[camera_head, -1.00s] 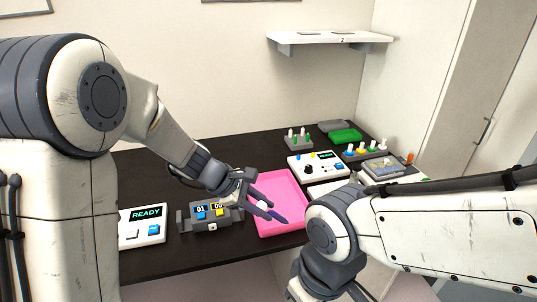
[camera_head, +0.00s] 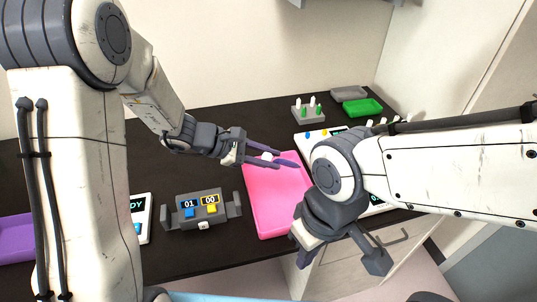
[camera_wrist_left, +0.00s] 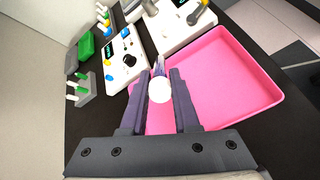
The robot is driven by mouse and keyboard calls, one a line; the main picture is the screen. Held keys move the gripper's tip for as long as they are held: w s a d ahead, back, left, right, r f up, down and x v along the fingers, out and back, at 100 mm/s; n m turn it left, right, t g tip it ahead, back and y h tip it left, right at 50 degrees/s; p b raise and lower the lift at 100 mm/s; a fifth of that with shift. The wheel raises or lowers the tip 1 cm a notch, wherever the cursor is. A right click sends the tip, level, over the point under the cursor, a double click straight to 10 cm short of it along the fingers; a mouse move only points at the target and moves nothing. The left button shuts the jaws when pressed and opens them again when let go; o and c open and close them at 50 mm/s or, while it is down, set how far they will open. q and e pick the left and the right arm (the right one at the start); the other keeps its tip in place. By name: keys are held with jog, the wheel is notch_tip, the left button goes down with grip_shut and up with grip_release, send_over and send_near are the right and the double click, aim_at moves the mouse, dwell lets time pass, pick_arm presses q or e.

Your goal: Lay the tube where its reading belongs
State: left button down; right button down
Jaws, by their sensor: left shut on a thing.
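My left gripper (camera_head: 288,160) is shut on a tube, with the tube's round white end (camera_wrist_left: 160,90) showing between the fingers in the left wrist view. The white end (camera_head: 267,156) also shows in the head view; the rest of the tube is mostly hidden. The gripper is above the far part of the pink tray (camera_head: 262,225). A grey counter block (camera_head: 180,222) reads 01 on blue and 00 on yellow. My right gripper (camera_head: 338,258) hangs low in front of the table's front edge; its finger opening is unclear.
A green tray (camera_head: 362,108) and a grey tray (camera_head: 348,94) lie at the back right. A purple tray (camera_head: 15,240) is at the far left. A rack (camera_head: 308,114) of white and green pegs stands at the back. A white device (camera_wrist_left: 124,58) with a black knob stands beside the pink tray.

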pick_arm(q)
jog(key=b, duration=0.6)
send_over(269, 195)
notch_tip(269, 195, down, 8)
jog(key=shift+r, duration=0.15)
jog(key=c, duration=0.6)
grip_release()
jog(key=v, duration=1)
jog(key=shift+s+a+r, duration=0.1)
jog(key=shift+a, duration=0.1)
